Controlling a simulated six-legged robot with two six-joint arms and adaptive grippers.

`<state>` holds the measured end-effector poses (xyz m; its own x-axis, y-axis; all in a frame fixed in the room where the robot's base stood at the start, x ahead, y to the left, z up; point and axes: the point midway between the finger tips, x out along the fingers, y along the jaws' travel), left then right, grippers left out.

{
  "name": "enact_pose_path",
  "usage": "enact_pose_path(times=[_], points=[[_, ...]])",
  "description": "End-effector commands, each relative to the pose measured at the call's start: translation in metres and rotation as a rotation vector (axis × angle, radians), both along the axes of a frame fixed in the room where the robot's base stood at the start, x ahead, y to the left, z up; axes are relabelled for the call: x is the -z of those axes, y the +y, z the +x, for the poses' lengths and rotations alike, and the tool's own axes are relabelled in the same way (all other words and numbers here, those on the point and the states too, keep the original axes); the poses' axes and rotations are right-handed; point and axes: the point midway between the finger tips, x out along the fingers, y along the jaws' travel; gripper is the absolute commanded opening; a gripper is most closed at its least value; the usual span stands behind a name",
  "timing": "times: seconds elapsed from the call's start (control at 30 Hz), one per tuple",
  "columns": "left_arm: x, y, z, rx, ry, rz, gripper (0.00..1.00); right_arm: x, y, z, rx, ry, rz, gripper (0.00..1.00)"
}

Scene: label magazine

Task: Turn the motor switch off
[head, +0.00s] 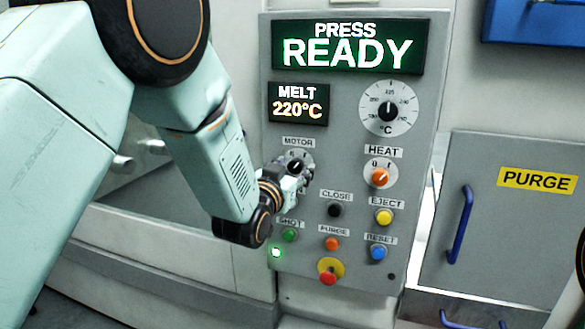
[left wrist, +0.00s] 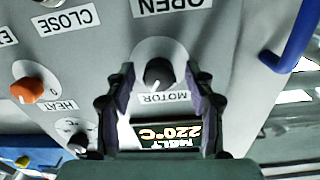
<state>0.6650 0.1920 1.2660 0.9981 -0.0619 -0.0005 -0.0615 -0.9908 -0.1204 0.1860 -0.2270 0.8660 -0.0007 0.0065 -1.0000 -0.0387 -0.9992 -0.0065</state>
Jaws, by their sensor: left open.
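The motor switch (head: 296,166) is a small black knob on a pale round dial, under the MOTOR label on the grey control panel. Its pointer seems to tilt to the upper right in the head view, but the marks are too small to read surely. My left gripper (head: 302,179) is open at the dial, overlapping its lower part. In the left wrist view, upside down, the black knob (left wrist: 158,72) shows between the two spread fingers of the left gripper (left wrist: 159,80). I cannot tell whether the fingers touch it. My right gripper is not in view.
The orange heat knob (head: 379,177) is right of the motor dial. Below are the black close button (head: 334,210), yellow eject button (head: 383,216), green shot button (head: 289,235) and red emergency button (head: 327,278). A purge door (head: 510,220) with blue handle stands right.

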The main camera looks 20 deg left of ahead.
Motion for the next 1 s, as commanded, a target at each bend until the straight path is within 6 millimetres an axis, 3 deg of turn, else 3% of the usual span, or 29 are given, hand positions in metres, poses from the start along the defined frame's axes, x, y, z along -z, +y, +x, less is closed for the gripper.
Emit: enact_pose_path(times=[0.13,0.77,1.0], points=[[0.0002,-0.0006,-0.0003,0.001,0.0,0.0,0.53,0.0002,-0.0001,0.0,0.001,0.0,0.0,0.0],[-0.0003,-0.0011,-0.0003,0.002,-0.001,0.002,0.0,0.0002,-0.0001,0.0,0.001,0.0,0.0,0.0],[-0.0004,0.0,-0.0002,-0.001,-0.001,-0.02,0.0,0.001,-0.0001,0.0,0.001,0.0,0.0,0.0]])
